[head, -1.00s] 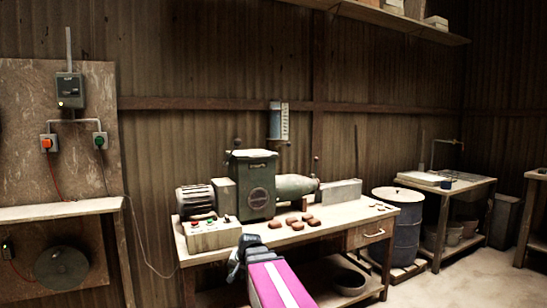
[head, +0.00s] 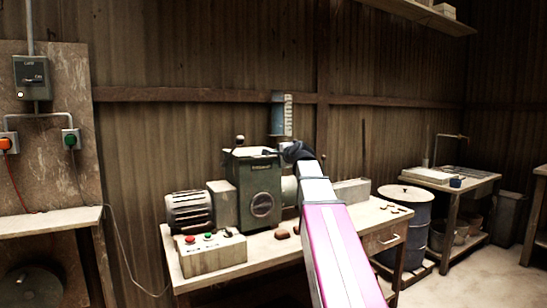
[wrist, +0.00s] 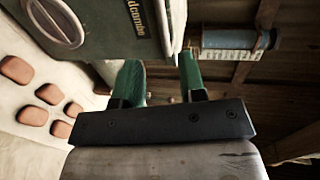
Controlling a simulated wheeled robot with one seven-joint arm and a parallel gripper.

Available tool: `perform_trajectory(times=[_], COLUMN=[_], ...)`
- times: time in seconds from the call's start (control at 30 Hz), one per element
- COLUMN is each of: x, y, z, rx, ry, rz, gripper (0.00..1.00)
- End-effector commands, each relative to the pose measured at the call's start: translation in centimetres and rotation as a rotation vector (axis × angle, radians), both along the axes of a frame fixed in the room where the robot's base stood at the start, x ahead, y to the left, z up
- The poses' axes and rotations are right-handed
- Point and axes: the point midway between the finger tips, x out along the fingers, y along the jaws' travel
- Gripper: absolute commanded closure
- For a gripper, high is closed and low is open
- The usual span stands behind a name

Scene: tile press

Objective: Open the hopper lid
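The green press body (head: 257,190) stands on the workbench, with its hopper (head: 254,153) on top. The hopper's top shows a pale surface, and I cannot tell the lid's exact position. A dark knob (head: 239,140) stands at its left. My gripper (head: 296,151) is just right of the hopper, at about the height of its top. In the wrist view the green fingers of my gripper (wrist: 159,72) are apart with nothing seen between them. The press body (wrist: 105,30) fills the upper left there, close to the fingers.
A motor (head: 190,211) and a control box (head: 210,252) with buttons are at the left of the workbench (head: 270,250). Several brown tiles (wrist: 35,93) lie on the bench. A blue gauge (head: 281,115) stands behind.

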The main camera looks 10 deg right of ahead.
Motion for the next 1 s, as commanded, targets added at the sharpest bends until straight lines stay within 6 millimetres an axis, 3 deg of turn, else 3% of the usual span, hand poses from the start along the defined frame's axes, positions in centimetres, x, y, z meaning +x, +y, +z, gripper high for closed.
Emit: perform_trajectory(times=[0.27, 0.73, 1.0], x=[1.3, 8.5, 10.1], y=[0.3, 2.6, 3.2], z=[0.3, -1.4, -1.8], rx=[0.011, 0.008, 0.009], ry=[-0.005, -0.004, -0.006], rz=[-0.002, -0.001, -0.002], gripper=[0.62, 0.62, 0.62])
